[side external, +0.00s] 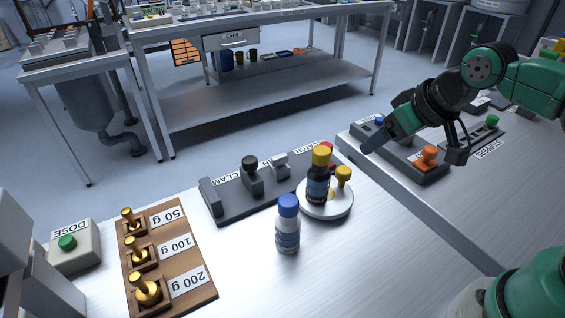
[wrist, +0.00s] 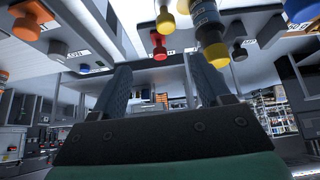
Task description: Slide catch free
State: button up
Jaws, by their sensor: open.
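A dark panel (side external: 235,201) on the near bench bears a row of handles with labels reading CLAM..., one partly hidden, and CATCH at the far right end. A red knob (side external: 329,149) is by the CATCH label, partly hidden behind a dark bottle (side external: 318,186) with a yellow cap. In the wrist view the red knob (wrist: 159,46) hangs between my fingertips in the picture, some distance beyond them. My gripper (side external: 413,150) is open and empty, right of the panel and raised above the benches. Its two fingers also show in the wrist view (wrist: 158,64).
The dark bottle and a yellow knob (side external: 344,175) are on a round white plate (side external: 338,212). A blue-capped white bottle (side external: 288,227) stands in front. A second panel with an orange knob (side external: 427,157) lies below my gripper. A gap separates the near bench from the right bench.

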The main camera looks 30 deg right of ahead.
jog(key=w+f+g, duration=0.1)
jog(key=w+g, duration=0.1)
jog(key=w, duration=0.2)
jog(key=w+f+n+g, duration=0.1)
jog(key=w+g, duration=0.1)
jog(key=w, duration=0.3)
jog(key=w+d+f+n+g, duration=0.1)
jog(key=w+f+g, duration=0.1)
jog(key=w, duration=0.2)
jog(key=shift+w, duration=0.35)
jog(key=shift+w+f, duration=0.15)
jog(key=shift+f, duration=2.85)
grip_shut()
